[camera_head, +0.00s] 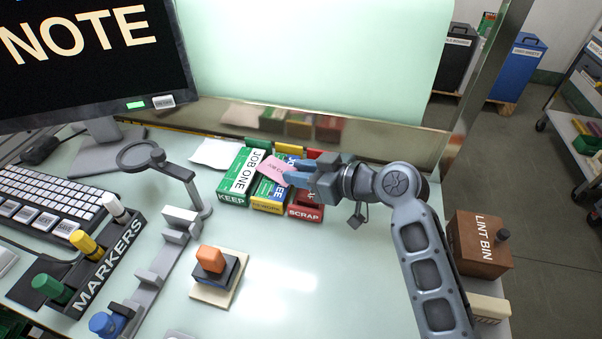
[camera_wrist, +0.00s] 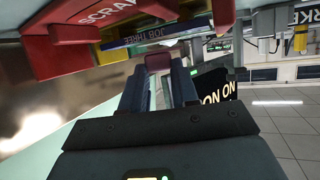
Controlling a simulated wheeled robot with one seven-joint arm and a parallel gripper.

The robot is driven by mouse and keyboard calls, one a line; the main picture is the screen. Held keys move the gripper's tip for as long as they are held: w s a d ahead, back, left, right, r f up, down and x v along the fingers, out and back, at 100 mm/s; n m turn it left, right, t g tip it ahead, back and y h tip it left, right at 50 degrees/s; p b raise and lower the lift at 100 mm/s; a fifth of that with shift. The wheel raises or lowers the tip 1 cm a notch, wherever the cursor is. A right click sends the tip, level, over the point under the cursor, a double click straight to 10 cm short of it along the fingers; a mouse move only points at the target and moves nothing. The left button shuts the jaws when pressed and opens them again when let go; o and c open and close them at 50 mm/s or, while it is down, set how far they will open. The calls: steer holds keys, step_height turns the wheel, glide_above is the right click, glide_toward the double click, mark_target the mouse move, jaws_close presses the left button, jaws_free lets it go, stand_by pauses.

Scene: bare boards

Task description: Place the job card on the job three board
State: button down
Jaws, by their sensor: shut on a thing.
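My gripper (camera_head: 287,173) reaches in from the right above the bins, its blue fingers shut on the pink job card (camera_head: 271,168). The card sticks out left of the fingertips, over the middle bin. I cannot tell whether the card touches the board.
The green KEEP bin (camera_head: 233,198) with a JOB ONE board stands left, the red SCRAP bin (camera_head: 305,213) right. A grey lamp-like stand (camera_head: 185,180) rises left of the bins. An orange-handled stamp (camera_head: 211,260) sits in front.

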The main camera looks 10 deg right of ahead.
steer(key=shift+f, duration=0.6)
steer(key=shift+f, duration=0.2)
steer(key=c, duration=0.8)
jaws_free()
steer(key=shift+r, duration=0.1)
steer(key=shift+c, duration=0.2)
steer(key=shift+r, duration=0.15)
steer(key=b+v, duration=0.1)
steer(key=v, duration=1.1)
steer(key=shift+d, duration=0.1)
